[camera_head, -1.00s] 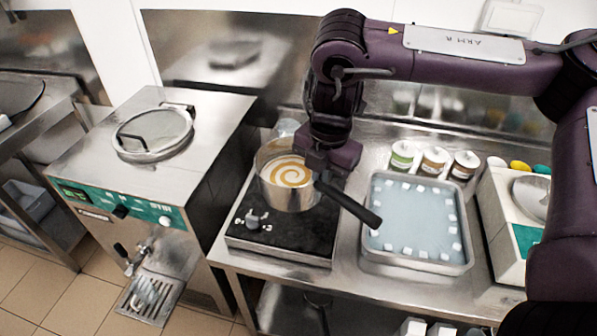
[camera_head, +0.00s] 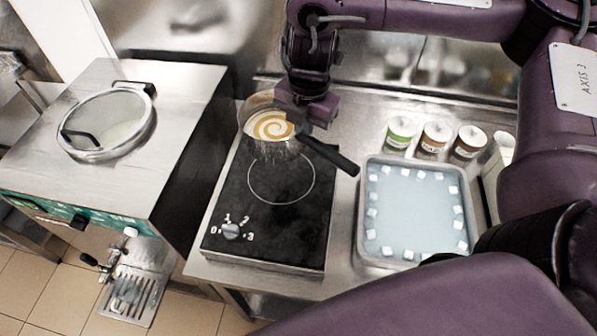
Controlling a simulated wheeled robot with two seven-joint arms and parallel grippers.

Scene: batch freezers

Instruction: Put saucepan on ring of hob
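The steel saucepan (camera_head: 272,148), with a cream and orange spiral inside, is upright at the back of the black hob (camera_head: 224,200). The hob's ring (camera_head: 310,190) shows almost whole in front of the pan, so the pan is off the ring's middle in the picture. I cannot tell whether the pan hangs or touches the hob. Its black handle (camera_head: 335,157) points right and toward me. My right gripper (camera_head: 306,118) is at the handle's pan end and appears shut on it; the fingertips are partly hidden. My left gripper is not in view.
A tray of pale blue liquid with white cubes (camera_head: 362,215) stands right of the hob. Several lidded jars (camera_head: 435,137) are behind it. A steel machine with a round lid (camera_head: 150,110) stands left across a gap. The hob's knob (camera_head: 231,231) is at its front.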

